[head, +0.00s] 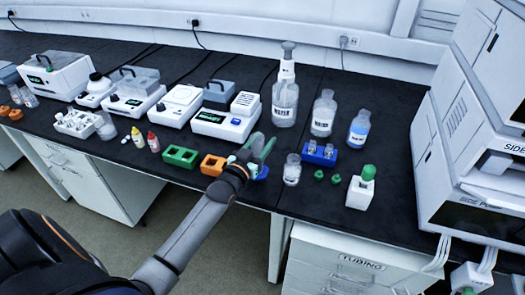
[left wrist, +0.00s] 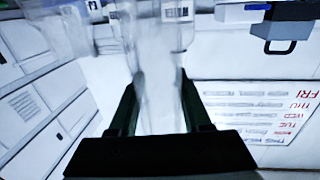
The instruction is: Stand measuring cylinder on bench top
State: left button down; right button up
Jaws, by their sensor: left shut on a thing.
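A clear, transparent cylinder, which looks like the measuring cylinder (left wrist: 157,62), stands between my left fingers in the left wrist view. My left gripper (head: 260,146) is shut on it, near the front of the black bench top (head: 235,182). In the head view the cylinder is hard to make out behind and between the fingers. I cannot tell whether its base touches the bench. My right gripper is not in view.
Green (head: 181,157) and orange (head: 212,164) racks sit left of the gripper. Bottles (head: 322,113) and instruments (head: 226,123) stand behind. Bare bench lies along the front edge.

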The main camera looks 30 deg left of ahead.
pick_arm(q)
jog(key=shift+w+a+f+b, duration=0.15)
jog(key=shift+f+b, duration=0.15)
jog(key=shift+f, duration=1.35)
jog(key=shift+f, duration=0.15)
jog(key=shift+c, duration=1.8)
grip_release()
jog(key=shift+r, duration=0.25)
jog(key=s+d, duration=0.1)
jog(key=s, duration=1.1)
jog(key=s+d+f+m+g+h, duration=0.3)
jog(key=s+d+f+g, duration=0.6)
jog(key=s+d+f, duration=0.7)
jog(key=shift+s+d+f+h+p, duration=0.2)
jog(key=shift+s+f+h+p, duration=0.1)
jog(key=shift+s+h+p, duration=0.15)
